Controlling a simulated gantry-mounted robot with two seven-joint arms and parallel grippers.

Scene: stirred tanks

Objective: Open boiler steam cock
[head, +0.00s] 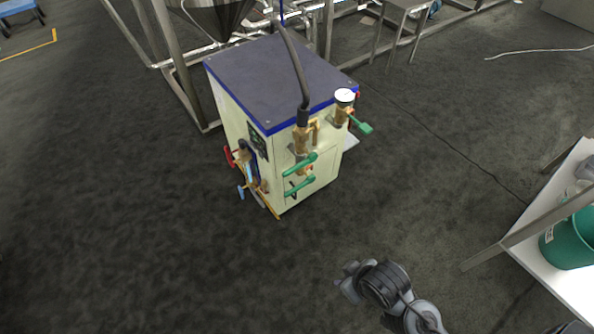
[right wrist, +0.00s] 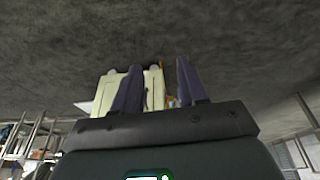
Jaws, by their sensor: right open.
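The boiler (head: 308,191) is a cream cabinet with a dark top and blue rim, standing on the floor near the middle of the head view. A black hose (head: 296,70) joins a brass fitting (head: 302,138) on its front. Green lever handles show on the brass valves: an upper one (head: 302,164), a lower one (head: 300,187) and one by the gauge (head: 364,127). No label shows which is the steam cock. My right gripper (head: 347,280) is apart from the boiler, lower right of it. In the right wrist view it is open and empty, the boiler (right wrist: 154,88) beyond its fingers.
A round white gauge (head: 345,97) sits at the boiler's right corner. Red (head: 229,156) and blue (head: 241,191) handles stick out on its left. A steel frame (head: 175,75) stands behind. A white table (head: 575,275) with a green bucket (head: 570,242) is at right. Floor before the boiler is clear.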

